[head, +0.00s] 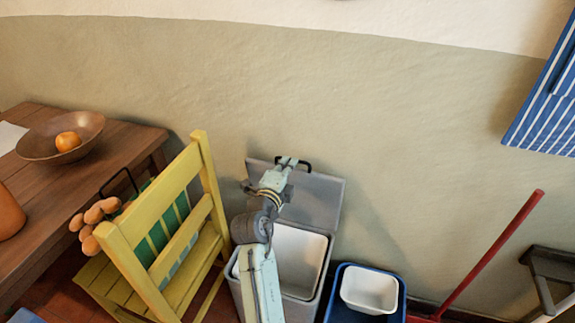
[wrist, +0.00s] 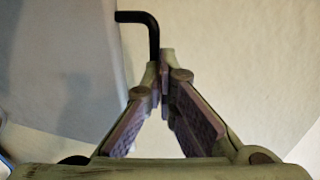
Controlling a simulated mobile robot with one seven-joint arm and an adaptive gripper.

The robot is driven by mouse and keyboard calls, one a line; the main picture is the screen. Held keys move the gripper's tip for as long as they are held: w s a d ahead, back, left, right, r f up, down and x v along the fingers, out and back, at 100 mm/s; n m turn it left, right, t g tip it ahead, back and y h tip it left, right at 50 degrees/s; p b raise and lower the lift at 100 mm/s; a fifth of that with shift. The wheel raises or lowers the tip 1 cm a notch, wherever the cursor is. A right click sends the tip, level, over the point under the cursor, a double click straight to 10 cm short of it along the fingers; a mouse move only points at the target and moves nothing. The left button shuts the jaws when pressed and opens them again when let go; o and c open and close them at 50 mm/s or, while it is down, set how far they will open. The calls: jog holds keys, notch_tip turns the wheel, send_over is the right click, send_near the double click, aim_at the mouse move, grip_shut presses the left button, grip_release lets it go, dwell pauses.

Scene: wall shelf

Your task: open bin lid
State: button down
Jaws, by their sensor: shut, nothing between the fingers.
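The grey bin (head: 322,265) stands against the wall with its mouth uncovered, showing a pale inner liner (head: 300,258). Its grey lid (head: 318,203) is raised, standing up at the back of the bin near the wall; it also shows in the wrist view (wrist: 70,70). A black handle (head: 305,164) is at the lid's upper edge, and its bent bar shows in the wrist view (wrist: 154,35). My gripper (head: 290,160) is at the lid's top edge beside the handle. In the wrist view its fingertips (wrist: 163,65) are together and empty, close to the handle's end; contact is unclear.
A yellow chair (head: 165,225) stands close left of the bin, beside a wooden table (head: 60,215) with a bowl (head: 40,146). A blue bin (head: 335,300) holding a white tub (head: 370,290) is to the right. A red pole (head: 490,255) leans farther right.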

jog(key=shift+g, duration=0.5)
jog(key=x, duration=0.2)
jog(key=r+b+x, duration=0.1)
jog(key=x, duration=0.2)
jog(key=shift+w+r, duration=0.1)
jog(key=shift+w, duration=0.1)
jog(key=shift+w+d+r, duration=0.1)
jog(key=shift+w+d, duration=0.05)
jog(key=shift+w, duration=0.25)
jog(key=shift+r, duration=0.1)
jog(key=shift+s, duration=0.15)
